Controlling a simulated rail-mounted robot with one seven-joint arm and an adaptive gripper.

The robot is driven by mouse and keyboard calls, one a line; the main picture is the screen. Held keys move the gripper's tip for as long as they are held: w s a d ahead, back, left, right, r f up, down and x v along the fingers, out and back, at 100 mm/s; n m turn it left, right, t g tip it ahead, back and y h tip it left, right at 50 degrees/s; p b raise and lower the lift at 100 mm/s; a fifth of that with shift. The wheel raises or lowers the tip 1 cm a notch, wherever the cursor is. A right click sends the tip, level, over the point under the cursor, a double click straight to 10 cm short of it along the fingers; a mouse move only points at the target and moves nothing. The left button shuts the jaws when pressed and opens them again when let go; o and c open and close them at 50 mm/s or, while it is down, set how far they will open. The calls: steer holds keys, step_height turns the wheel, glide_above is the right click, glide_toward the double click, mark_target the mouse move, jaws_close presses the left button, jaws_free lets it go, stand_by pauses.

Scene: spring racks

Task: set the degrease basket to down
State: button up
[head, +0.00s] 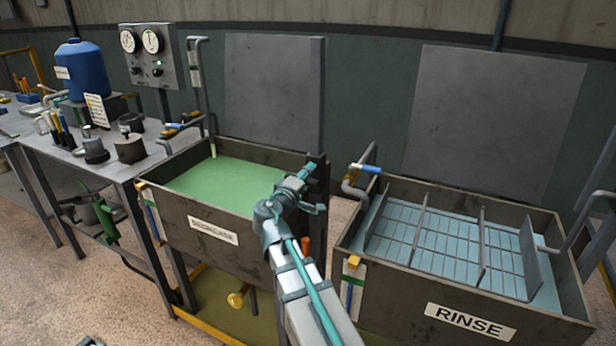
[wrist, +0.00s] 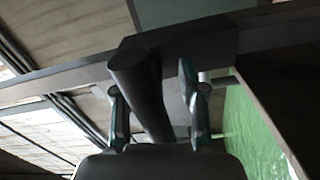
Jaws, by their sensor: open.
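The degrease tank (head: 215,238) is a dark metal box labelled DEGREASE, partly covered by my arm. It holds green liquid (head: 228,182), which also shows at the right of the wrist view (wrist: 250,130). No basket can be made out in it. My gripper (head: 304,182) is at the tank's right end, by a dark upright post (head: 319,168). In the wrist view my gripper (wrist: 153,85) is open, with a dark round bar (wrist: 142,95) between its fingers. The bar joins a dark block (wrist: 195,45). Whether the fingers touch the bar cannot be told.
The rinse tank (head: 400,290) stands at the right, with a wire rack (head: 440,245) in blue water. A pipe with a blue-handled valve (head: 366,169) is at its left corner, near my gripper. A workbench (head: 120,172) with tools adjoins the degrease tank on the left.

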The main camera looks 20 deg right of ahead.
steer(key=v, duration=1.2)
steer(key=s+a+f+m+g+y+p, duration=0.1)
steer(key=s+f+g+y, duration=0.25)
steer(key=f, duration=0.95)
steer(key=s+a+f+m+g+y+p, duration=0.1)
steer(key=s+f+g+y, duration=0.3)
steer(key=f, duration=0.8)
steer(key=s+a+f+m+g+y, duration=0.1)
steer(key=s+a+f+g, duration=0.3)
steer(key=f, duration=0.9)
steer(key=s+f+m+g+y+p, duration=0.1)
steer(key=s+f+g, duration=0.1)
steer(key=s+f, duration=0.4)
steer(key=s+f+m+g+y+p, duration=0.1)
steer(key=s+f, duration=0.5)
steer(key=s, duration=0.9)
steer(key=s+f+m+g+y+p, duration=0.1)
steer(key=s+f+g+y+p, duration=0.1)
steer(key=s+f, duration=0.4)
steer(key=s+g+y, duration=0.1)
steer(key=s+g, duration=0.1)
steer(key=s, duration=0.3)
steer(key=shift+s+a, duration=0.2)
